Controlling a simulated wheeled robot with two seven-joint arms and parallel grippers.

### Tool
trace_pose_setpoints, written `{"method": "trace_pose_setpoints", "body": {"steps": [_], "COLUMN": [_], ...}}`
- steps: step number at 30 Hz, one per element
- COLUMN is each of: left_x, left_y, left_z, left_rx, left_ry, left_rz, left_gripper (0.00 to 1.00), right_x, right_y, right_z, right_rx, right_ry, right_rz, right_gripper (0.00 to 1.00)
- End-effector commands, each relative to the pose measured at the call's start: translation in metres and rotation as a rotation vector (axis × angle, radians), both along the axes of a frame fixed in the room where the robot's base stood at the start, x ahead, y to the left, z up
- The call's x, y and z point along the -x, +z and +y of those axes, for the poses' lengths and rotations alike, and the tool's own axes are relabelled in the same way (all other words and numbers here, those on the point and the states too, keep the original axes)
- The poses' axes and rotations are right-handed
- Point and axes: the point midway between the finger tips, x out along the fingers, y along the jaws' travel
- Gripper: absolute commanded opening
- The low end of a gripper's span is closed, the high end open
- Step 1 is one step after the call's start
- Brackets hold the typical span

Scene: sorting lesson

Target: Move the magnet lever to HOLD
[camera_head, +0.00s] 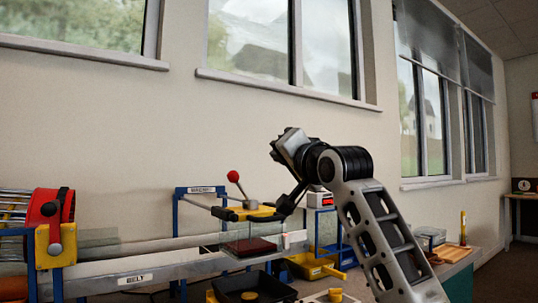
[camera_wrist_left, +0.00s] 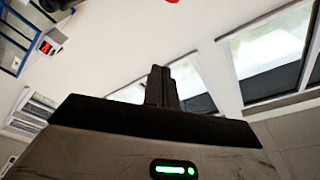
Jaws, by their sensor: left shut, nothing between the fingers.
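The magnet lever is a thin rod with a red knob (camera_head: 233,176). It rises, leaning left, from a yellow mount (camera_head: 252,213) above the belt. The blue frame behind it carries a small sign (camera_head: 201,190) that seems to read MAGNET. No HOLD mark is readable. A sliver of the red knob shows at the top edge of the left wrist view (camera_wrist_left: 172,1). My left gripper (camera_head: 277,151) is up and to the right of the knob, apart from it. Its fingers (camera_wrist_left: 163,86) are shut and empty. My right gripper is in neither view.
The grey belt (camera_head: 145,265) runs below the lever, with a red drum (camera_head: 50,207) at left. A box with a red display (camera_head: 326,202) stands right of the lever. A black tray (camera_head: 253,288) and yellow bin (camera_head: 316,267) are in front. The wall and windows are behind.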

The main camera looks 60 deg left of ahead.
Motion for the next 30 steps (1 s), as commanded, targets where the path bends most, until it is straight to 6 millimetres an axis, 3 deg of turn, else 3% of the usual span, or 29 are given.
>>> {"method": "trace_pose_setpoints", "body": {"steps": [3,8,27,30], "left_x": [0.001,0.002,0.002,0.002], "left_y": [-0.004,-0.005,-0.005,0.002], "left_z": [-0.018,-0.029,-0.031,-0.030], "left_rx": [0.000,0.001,0.001,0.000], "left_ry": [-0.001,0.000,0.001,0.000], "left_rz": [0.000,0.000,0.000,-0.001], "left_gripper": [0.00,0.00,0.00,0.00], "right_x": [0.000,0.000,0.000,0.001], "right_y": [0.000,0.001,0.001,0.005], "right_z": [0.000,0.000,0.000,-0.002], "right_rx": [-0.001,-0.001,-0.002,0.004], "right_ry": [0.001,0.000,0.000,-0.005], "right_rz": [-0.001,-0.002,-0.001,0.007], "right_gripper": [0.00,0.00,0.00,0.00]}}
